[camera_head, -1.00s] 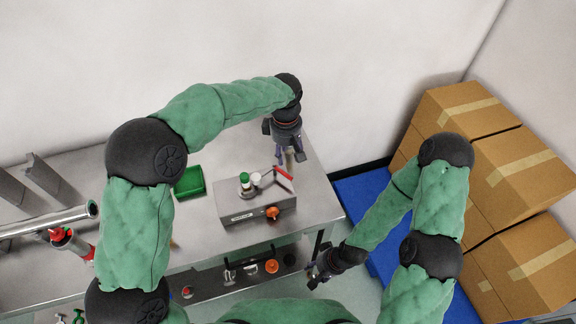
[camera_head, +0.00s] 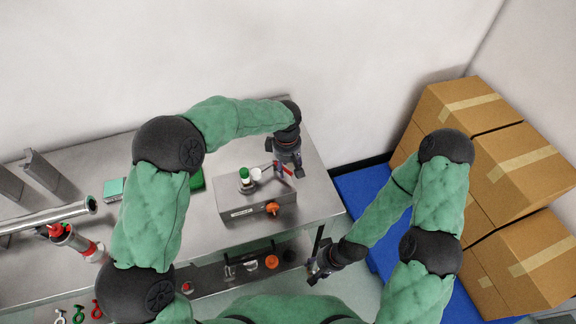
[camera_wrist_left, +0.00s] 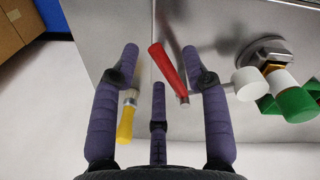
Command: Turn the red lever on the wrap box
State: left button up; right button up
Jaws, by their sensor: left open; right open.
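The wrap box (camera_head: 240,209) is a grey metal box on the steel table. The red lever (camera_head: 286,170) is at its back right; in the left wrist view the lever (camera_wrist_left: 167,69) lies between the fingers of my left gripper (camera_wrist_left: 160,65). The fingers are apart, and I cannot tell whether any touches it. In the head view my left gripper (camera_head: 284,168) is just at the lever, coming from behind. My right gripper (camera_head: 314,272) is open and empty in front of the table's right end. A green-capped white piece (camera_head: 244,175) and a white cap (camera_head: 255,174) are on the box top.
An orange knob (camera_head: 272,208) is on the box front. A green tray (camera_head: 196,181), partly hidden by my left arm, is left of the box. A yellow-handled brush (camera_wrist_left: 126,117) shows beside my left fingers. Cardboard boxes (camera_head: 510,170) and a blue platform (camera_head: 358,197) stand to the right.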

pick_arm(q)
grip_shut()
